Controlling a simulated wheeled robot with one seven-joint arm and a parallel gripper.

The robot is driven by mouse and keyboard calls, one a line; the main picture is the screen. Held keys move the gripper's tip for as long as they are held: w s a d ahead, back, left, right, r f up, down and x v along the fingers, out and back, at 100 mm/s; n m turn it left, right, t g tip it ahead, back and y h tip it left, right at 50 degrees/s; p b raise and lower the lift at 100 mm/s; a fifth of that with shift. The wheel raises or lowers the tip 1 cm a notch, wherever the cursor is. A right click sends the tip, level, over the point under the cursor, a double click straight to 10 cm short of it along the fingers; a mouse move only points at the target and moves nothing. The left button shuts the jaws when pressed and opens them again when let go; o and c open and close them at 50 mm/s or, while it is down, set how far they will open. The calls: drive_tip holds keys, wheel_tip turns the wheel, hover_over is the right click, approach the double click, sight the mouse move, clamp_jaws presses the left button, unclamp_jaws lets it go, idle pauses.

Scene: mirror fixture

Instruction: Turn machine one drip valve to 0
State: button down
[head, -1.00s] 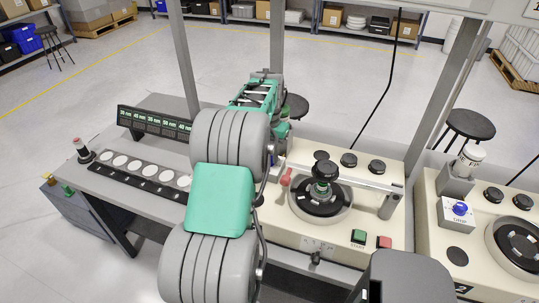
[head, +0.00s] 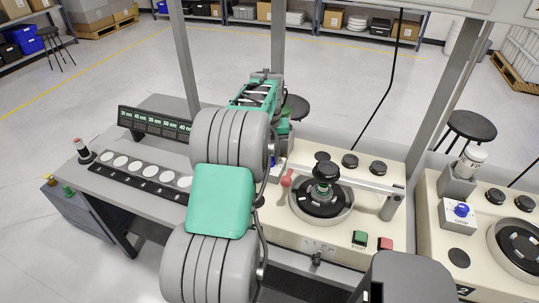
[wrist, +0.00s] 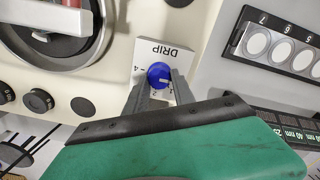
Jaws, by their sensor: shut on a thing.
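Machine one (head: 273,222) is the cream unit in the middle of the head view, with a round dark platter (head: 318,208). Its drip valve shows in the wrist view as a white plate (wrist: 176,49) marked DRIP with a blue knob (wrist: 158,73). A 4 is readable at one side of the knob; the other marks are partly hidden by the fingers. My gripper (wrist: 160,82) has its two grey fingers closed on the blue knob, one on each side. I cannot read the knob's exact setting. In the head view my arm hides the gripper and most of this valve.
Machine two (head: 430,240) stands to the right with its own blue drip knob (head: 461,210). Machine one also has a red-tipped lever (head: 287,178), green button (head: 360,237) and red button (head: 385,243). A strip of white discs (head: 136,167) lies on the left bench.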

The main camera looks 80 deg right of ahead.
sight(270, 158)
drive_tip(key=shift+d+r, duration=0.1)
drive_tip(key=shift+r, duration=0.05)
drive_tip(key=c, duration=1.1)
unclamp_jaws()
drive_tip(key=shift+o, duration=0.2)
wheel_tip(270, 158, up, 8)
drive_tip(key=shift+f+b, duration=0.2)
drive_tip(key=shift+b, duration=0.4)
